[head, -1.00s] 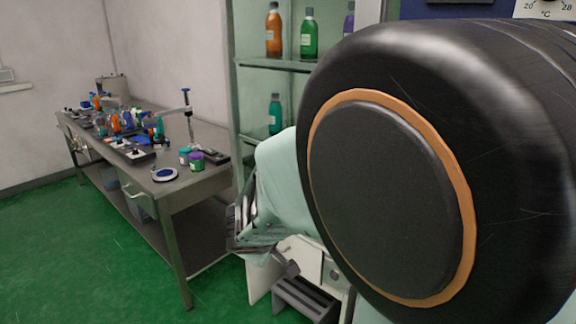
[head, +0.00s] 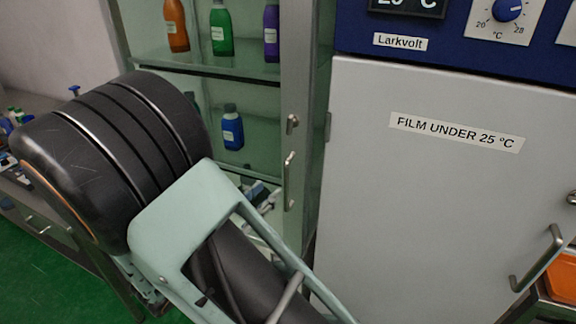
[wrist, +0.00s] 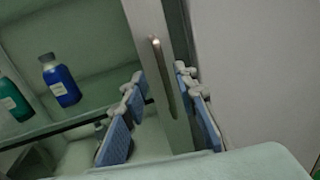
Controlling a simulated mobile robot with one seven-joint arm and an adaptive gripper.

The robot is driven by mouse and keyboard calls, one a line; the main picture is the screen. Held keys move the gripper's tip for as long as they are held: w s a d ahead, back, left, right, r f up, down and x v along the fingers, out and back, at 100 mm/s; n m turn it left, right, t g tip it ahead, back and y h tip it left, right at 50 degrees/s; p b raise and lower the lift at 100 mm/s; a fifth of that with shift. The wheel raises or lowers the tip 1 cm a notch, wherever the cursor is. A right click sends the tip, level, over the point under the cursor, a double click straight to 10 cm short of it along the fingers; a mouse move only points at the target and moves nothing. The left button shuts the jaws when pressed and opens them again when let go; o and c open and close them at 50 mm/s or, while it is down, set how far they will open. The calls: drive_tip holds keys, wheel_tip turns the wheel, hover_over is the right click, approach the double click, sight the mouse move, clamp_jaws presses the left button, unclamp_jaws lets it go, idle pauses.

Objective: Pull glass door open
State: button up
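The glass door (head: 297,65) belongs to a tall cabinet with bottles on its shelves, left of a grey unit. It looks closed. Its upright metal bar handle (head: 289,182) is on the door's frame near the right edge. In the wrist view the handle (wrist: 163,78) stands ahead, between the fingers of my gripper (wrist: 160,74). The blue-padded fingers are spread apart, one on each side, with nothing held. I cannot tell how far the handle is from the fingertips. In the head view my arm hides most of the gripper, which shows below left of the handle.
A grey cabinet (head: 400,215) labelled "FILM UNDER 25 °C" stands right of the glass cabinet. Its handle (head: 538,258) juts out at the right. An orange thing (head: 562,278) is at the far right. A bench (head: 45,205) with small items is at the left.

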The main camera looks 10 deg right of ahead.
sight(285, 176)
drive_tip(key=p+x, duration=0.1)
drive_tip(key=x, duration=0.8)
drive_tip(key=shift+w+d, duration=0.15)
drive_tip(key=shift+d, duration=0.05)
clamp_jaws()
